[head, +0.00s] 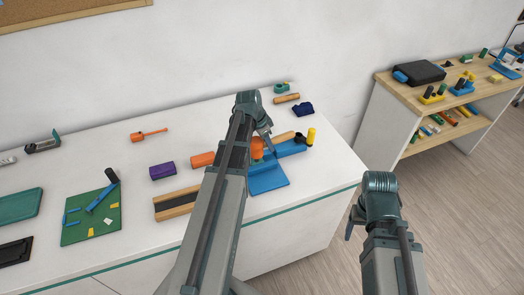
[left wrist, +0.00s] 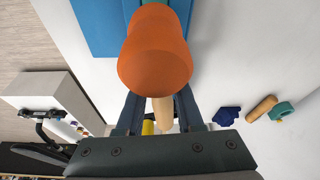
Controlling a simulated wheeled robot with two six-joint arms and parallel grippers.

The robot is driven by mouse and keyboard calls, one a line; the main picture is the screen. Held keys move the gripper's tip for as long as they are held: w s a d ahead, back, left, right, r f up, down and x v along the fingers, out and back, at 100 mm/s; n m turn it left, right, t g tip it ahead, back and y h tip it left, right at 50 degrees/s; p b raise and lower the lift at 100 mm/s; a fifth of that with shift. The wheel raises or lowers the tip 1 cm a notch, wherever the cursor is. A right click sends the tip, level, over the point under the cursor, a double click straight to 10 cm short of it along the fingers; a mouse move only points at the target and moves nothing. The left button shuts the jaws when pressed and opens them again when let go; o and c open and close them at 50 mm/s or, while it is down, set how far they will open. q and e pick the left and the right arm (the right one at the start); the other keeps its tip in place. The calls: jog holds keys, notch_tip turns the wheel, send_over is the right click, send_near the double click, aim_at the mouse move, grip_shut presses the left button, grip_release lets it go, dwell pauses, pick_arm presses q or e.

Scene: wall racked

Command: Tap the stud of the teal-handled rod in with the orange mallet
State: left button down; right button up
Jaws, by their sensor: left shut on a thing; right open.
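The orange mallet (left wrist: 155,55) has a thick orange head and a pale wooden handle (left wrist: 163,113). My left gripper (left wrist: 160,108) is shut on the handle, with the head beyond the fingers. In the head view my left gripper (head: 266,137) holds the mallet (head: 257,150) over a blue fixture (head: 268,178) on the white table. A small teal piece (left wrist: 150,2) shows behind the mallet head in the left wrist view, perhaps the rod's handle. The rod's stud is hidden. My right gripper (head: 350,222) is open and empty, off the table's right edge.
A yellow cylinder (head: 311,135) and a black one stand at the fixture's right end. Orange (head: 203,159) and purple (head: 162,172) blocks and a wooden-edged block (head: 176,204) are to the left. A green mat (head: 92,218) lies further left. A shelf (head: 445,85) stands right.

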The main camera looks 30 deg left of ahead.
pick_arm(q)
jog(key=shift+r+p, duration=2.45)
jog(key=shift+r, duration=0.1)
jog(key=shift+f, duration=0.1)
